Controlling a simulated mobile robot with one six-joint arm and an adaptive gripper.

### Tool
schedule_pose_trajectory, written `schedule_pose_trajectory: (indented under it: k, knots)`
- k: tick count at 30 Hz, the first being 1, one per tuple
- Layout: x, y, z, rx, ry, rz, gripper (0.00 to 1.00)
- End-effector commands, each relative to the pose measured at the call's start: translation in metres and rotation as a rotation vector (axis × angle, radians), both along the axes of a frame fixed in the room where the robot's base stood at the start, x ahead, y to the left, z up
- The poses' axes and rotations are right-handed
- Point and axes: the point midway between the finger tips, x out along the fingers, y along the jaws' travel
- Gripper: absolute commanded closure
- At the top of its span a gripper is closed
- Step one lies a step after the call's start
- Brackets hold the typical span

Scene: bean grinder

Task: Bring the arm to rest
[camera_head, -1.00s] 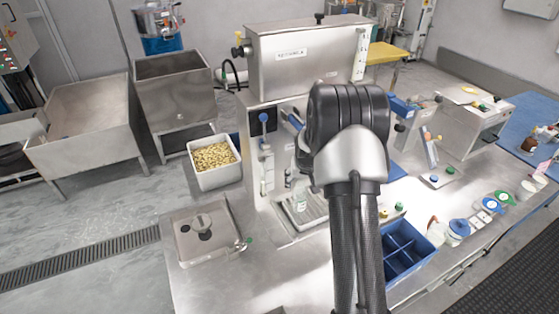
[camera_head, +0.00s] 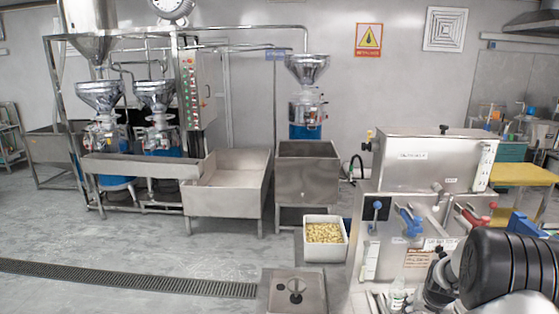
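My arm (camera_head: 510,268) shows at the lower right, with a large black joint cover and a grey link. It is in front of the right part of a steel machine (camera_head: 420,160). Dark and silver parts near my wrist (camera_head: 438,275) show left of the cover, small and partly hidden. I cannot make out the fingertips or whether anything is held. A small clear bottle (camera_head: 397,294) stands at the machine's foot, left of those parts.
The machine has a blue lever (camera_head: 410,222) and a red-handled lever (camera_head: 470,215). A white bin of beans (camera_head: 324,233) stands to its left. Steel sinks (camera_head: 228,188) and grinders (camera_head: 103,98) stand further left. The floor at lower left is open, with a drain grate (camera_head: 130,278).

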Motion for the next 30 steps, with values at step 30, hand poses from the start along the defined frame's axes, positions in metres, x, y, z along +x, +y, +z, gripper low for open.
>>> schedule_pose_trajectory:
  k: [30]
  knots:
    - [-0.241, 0.239, 0.203, -0.009, -0.025, 0.346, 0.35]
